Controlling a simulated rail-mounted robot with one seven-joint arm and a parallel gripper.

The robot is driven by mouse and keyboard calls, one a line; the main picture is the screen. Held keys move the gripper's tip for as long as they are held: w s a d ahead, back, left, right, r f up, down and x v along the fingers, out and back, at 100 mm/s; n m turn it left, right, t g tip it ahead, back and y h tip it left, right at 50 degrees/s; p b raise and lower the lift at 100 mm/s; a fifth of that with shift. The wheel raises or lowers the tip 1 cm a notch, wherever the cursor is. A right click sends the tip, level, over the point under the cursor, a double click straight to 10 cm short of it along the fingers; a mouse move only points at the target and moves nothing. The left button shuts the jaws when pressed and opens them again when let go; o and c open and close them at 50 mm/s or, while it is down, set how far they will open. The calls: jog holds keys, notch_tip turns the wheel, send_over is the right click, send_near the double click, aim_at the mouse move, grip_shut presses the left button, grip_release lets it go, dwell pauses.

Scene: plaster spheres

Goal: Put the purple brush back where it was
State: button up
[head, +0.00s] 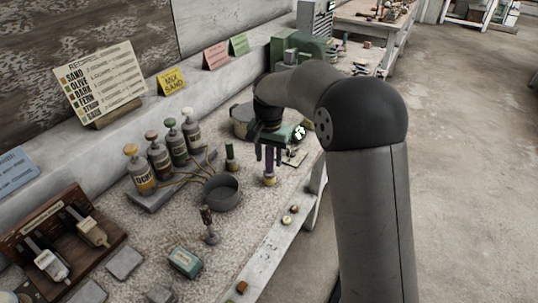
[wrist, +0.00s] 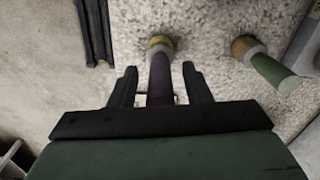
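The purple brush (head: 269,163) stands upright, bristle end down, near the front edge of the workbench. My gripper (head: 269,152) is above it, pointing down, with its fingers on either side of the purple handle. In the wrist view the purple brush (wrist: 160,78) lies between the two fingertips of my gripper (wrist: 160,68). A gap shows on each side of the handle, so the fingers look open around it. The top of the handle is hidden by the gripper.
A green brush (head: 230,156) stands left of the gripper, also in the wrist view (wrist: 272,70).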

notch_tip(320, 180, up, 12)
jog(key=shift+f, duration=0.1)
jog(key=shift+r, duration=0.3)
jog(key=shift+s+d, duration=0.1)
jog(key=shift+s, duration=0.05)
jog(key=s+d+f+n, duration=0.1)
jog(key=s+d+f, duration=0.2)
jog(key=s, duration=0.7)
jog(key=s+d+f+n, duration=0.2)
jog(key=s+d+f, duration=0.2)
jog(key=s+d, duration=0.3)
jog(key=s+d+f+n, duration=0.1)
jog(key=s+d+f, duration=0.2)
jog(key=s, duration=1.2)
jog(key=d, duration=0.2)
jog(key=shift+d+f, duration=0.3)
